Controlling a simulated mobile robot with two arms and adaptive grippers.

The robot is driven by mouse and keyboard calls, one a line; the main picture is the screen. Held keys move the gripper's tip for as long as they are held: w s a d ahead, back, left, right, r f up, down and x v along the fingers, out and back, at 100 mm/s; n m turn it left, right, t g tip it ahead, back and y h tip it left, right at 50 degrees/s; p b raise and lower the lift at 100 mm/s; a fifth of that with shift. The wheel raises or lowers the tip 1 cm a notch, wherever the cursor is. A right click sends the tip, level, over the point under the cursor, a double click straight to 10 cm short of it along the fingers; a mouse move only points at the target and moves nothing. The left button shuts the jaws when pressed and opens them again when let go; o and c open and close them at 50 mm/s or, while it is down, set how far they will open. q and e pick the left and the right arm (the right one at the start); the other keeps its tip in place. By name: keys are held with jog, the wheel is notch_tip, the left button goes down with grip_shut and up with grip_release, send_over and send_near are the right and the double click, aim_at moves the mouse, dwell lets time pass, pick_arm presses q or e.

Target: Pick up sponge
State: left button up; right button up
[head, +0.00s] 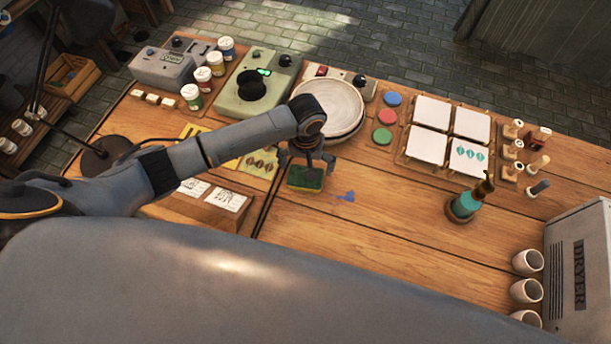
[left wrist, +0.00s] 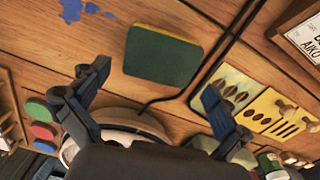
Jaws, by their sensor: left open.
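The sponge (head: 304,178) lies on the wooden table in the head view, green on top with a yellow side. In the left wrist view the sponge (left wrist: 162,57) shows whole, as a green pad with a yellow edge. My left gripper (head: 306,163) is just above the sponge in the head view and partly covers it. In the left wrist view my left gripper (left wrist: 140,95) has its two fingers spread wide, with nothing between them, and the sponge lies beyond the fingertips. My right gripper is not in view.
A blue paint splotch (head: 346,197) is right of the sponge. Stacked plates (head: 345,92) stand behind it. Yellow stencil sheets (head: 262,163) lie to its left, with a dark cable (head: 264,215) nearby. The table right of the splotch is mostly clear up to a brush pot (head: 463,207).

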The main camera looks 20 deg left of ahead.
pick_arm(q)
jog(key=shift+f, duration=1.5)
jog(key=c, duration=0.5)
jog(key=shift+o, duration=0.2)
jog(key=shift+r, duration=0.1)
jog(key=shift+w+r, duration=0.1)
jog(key=shift+r, duration=0.35)
jog(key=s+d+r, duration=0.2)
jog(key=s+r, duration=0.4)
jog(key=s+d+r+b, duration=0.1)
jog(key=s+d+r, duration=0.2)
jog(key=s+r, duration=0.3)
jog(key=shift+s+d+b, duration=0.3)
jog(key=shift+s+d, duration=0.05)
jog(key=shift+s, duration=0.1)
